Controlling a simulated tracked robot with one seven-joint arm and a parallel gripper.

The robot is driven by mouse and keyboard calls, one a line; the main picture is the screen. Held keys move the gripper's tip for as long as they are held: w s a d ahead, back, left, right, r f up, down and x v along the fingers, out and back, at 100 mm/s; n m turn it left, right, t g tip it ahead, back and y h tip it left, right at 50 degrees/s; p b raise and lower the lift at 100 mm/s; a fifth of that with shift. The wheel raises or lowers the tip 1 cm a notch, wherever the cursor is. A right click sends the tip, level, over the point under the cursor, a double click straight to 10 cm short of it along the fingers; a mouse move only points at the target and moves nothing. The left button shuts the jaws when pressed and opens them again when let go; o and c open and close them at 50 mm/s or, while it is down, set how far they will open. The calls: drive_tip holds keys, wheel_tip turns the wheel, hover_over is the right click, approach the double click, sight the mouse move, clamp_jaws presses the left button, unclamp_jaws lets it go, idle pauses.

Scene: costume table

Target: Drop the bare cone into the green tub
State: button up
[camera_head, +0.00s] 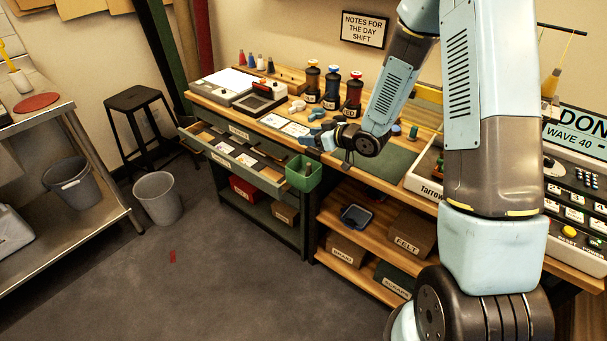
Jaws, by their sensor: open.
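The green tub (303,175) hangs at the front edge of the worktable, beside the open drawer. A small greyish shape (308,169) shows in its mouth; it may be the bare cone, but it is too small to be sure. I cannot pick out a bare cone elsewhere. My gripper (328,150) is open, just above and to the right of the tub, near the table edge. Nothing shows clearly between its fingers. My arm hides part of the table behind it.
The open drawer (232,158) sticks out left of the tub. A shelf with boxes (348,249) is below. A grey bin (157,198) stands on the floor.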

drive_tip(key=v, duration=1.3)
drive_tip(key=shift+s, duration=0.2)
drive_tip(key=shift+d, duration=0.1)
drive_tip(key=s+d+r+m+t+h, duration=0.25)
drive_tip(key=d+r+m+h, duration=0.25)
drive_tip(key=d+r+h, duration=0.85)
drive_tip(key=s+a+r+m+g+y, duration=0.1)
drive_tip(key=s+r, duration=0.3)
drive_tip(key=s, duration=0.7)
drive_tip(key=s+a+r+m+g+y, duration=0.1)
drive_tip(key=s+r+m+g, duration=0.3)
drive_tip(key=s, duration=0.8)
drive_tip(key=shift+s+a+r+y, duration=0.2)
drive_tip(key=shift+a+r+y, duration=0.05)
drive_tip(key=shift+r+y, duration=0.25)
